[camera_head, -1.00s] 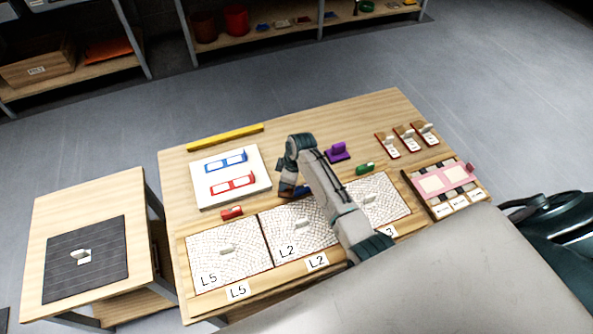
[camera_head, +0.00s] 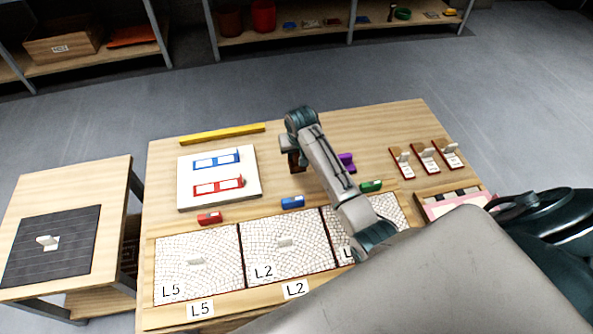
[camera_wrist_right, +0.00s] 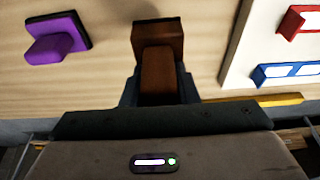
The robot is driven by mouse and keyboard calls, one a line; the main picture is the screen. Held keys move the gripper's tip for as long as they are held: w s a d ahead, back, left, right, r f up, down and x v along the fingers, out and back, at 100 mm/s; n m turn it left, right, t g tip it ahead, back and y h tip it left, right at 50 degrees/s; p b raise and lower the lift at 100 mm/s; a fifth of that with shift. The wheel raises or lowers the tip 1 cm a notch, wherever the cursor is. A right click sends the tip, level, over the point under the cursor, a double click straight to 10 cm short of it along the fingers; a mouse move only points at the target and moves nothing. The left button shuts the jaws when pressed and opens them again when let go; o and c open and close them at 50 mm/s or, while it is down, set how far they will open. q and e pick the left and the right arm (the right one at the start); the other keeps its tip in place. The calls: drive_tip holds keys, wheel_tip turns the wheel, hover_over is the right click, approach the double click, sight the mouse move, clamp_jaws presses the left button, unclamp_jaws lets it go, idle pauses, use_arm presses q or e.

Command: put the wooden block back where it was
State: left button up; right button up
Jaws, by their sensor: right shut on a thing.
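My right gripper (camera_head: 293,152) is over the back middle of the table, between the white board and the purple block. In the right wrist view it is shut on the brown wooden block (camera_wrist_right: 158,40), holding its upright grip part. The block also shows below the gripper in the head view (camera_head: 294,162), partly hidden by the arm. A shadow lies beside it; I cannot tell whether it touches the table. My left gripper is not in view.
The purple block (camera_head: 346,161) is close to the right. A white board (camera_head: 248,190) with blue and red frames is left. Red (camera_head: 209,218), blue (camera_head: 292,202) and green (camera_head: 371,186) blocks stand behind the mosaic panels (camera_head: 215,250). A yellow bar (camera_head: 222,134) lies at the back.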

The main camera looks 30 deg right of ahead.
sight(298, 154)
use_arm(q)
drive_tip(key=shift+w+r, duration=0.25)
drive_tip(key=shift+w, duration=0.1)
use_arm(e)
drive_tip(key=shift+f, duration=3.4)
drive_tip(key=shift+f, duration=0.15)
drive_tip(key=o, duration=1)
drive_tip(key=shift+r, duration=0.35)
drive_tip(key=v, duration=1)
drive_tip(key=shift+s+r+p, duration=0.15)
drive_tip(key=shift+r+p, duration=0.15)
drive_tip(key=shift+s+r, duration=0.15)
drive_tip(key=shift+r, duration=0.35)
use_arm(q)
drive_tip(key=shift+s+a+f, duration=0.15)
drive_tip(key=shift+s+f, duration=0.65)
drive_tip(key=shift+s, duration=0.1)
